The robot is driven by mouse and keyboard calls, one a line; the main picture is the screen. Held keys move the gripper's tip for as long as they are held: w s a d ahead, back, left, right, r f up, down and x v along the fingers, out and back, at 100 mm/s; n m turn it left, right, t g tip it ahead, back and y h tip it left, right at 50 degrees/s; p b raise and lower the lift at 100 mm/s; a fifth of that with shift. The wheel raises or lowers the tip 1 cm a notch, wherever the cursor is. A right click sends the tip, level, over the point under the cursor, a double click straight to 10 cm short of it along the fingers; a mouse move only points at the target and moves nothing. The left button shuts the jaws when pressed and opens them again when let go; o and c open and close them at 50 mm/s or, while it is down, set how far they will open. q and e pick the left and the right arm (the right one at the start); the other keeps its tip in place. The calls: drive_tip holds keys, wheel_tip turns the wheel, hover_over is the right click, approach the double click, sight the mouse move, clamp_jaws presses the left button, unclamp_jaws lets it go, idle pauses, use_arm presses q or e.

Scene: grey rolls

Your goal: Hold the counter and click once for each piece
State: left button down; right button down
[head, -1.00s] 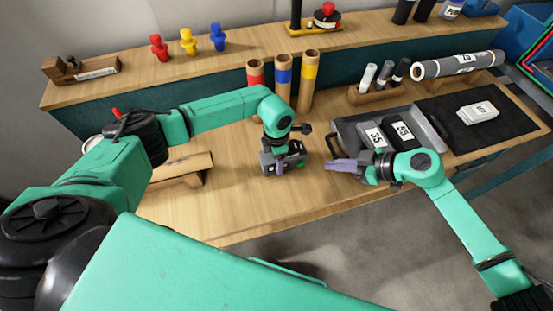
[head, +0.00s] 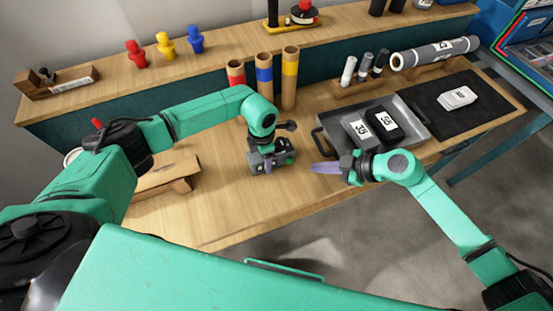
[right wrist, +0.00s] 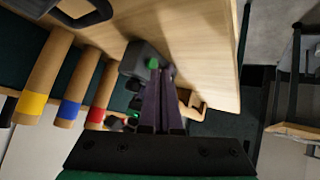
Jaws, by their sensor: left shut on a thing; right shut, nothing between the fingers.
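The counter (head: 284,157), a small dark grey device with a green part, is held just above or at the wooden table; I cannot tell whether it touches the table. My left gripper (head: 268,164) is shut on it from above. The counter's grey body (right wrist: 134,60) and green button (right wrist: 153,63) also show in the right wrist view, close to the fingertips. My right gripper (head: 316,168) is shut and empty, to the right of the counter, its purple fingers pointing at it. In the right wrist view the fingers (right wrist: 160,80) lie together, partly covering the counter.
A grey tray (head: 414,112) holds dark blocks with white labels. A black mat (head: 482,112) bears a pale labelled block (head: 458,97). Tubes with red, blue and yellow bands (head: 264,78) stand behind the counter. A wooden stand (head: 165,178) is at left. The table front is clear.

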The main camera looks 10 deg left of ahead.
sight(289, 160)
drive_tip(key=s+f+n, duration=0.1)
drive_tip(key=n, duration=0.1)
drive_tip(key=s+f+n+t, duration=0.1)
drive_tip(key=n, duration=0.1)
drive_tip(key=s+f+n, duration=0.1)
drive_tip(key=s+n, duration=0.1)
drive_tip(key=shift+s+f+n+h, duration=0.1)
drive_tip(key=shift+f+n+h, duration=0.2)
drive_tip(key=shift+h, duration=0.1)
drive_tip(key=s+n, duration=0.1)
drive_tip(key=s+n+t, duration=0.1)
drive_tip(key=n, duration=0.3)
drive_tip(key=shift+s+a+f, duration=0.2)
drive_tip(key=shift+s+f, duration=0.2)
drive_tip(key=shift+s+a+n+t, duration=0.1)
drive_tip(key=shift+s+n+t, duration=0.3)
drive_tip(key=shift+n, duration=0.6)
drive_tip(key=shift+w, duration=0.15)
drive_tip(key=shift+w+a, duration=0.85)
drive_tip(key=shift+w, duration=0.35)
drive_tip(key=shift+w+a, duration=0.9)
drive_tip(key=shift+w, duration=0.25)
drive_tip(key=shift+w+a, duration=0.85)
drive_tip(key=shift+w, duration=0.35)
drive_tip(key=shift+w+a, duration=0.25)
drive_tip(key=shift+w, duration=0.05)
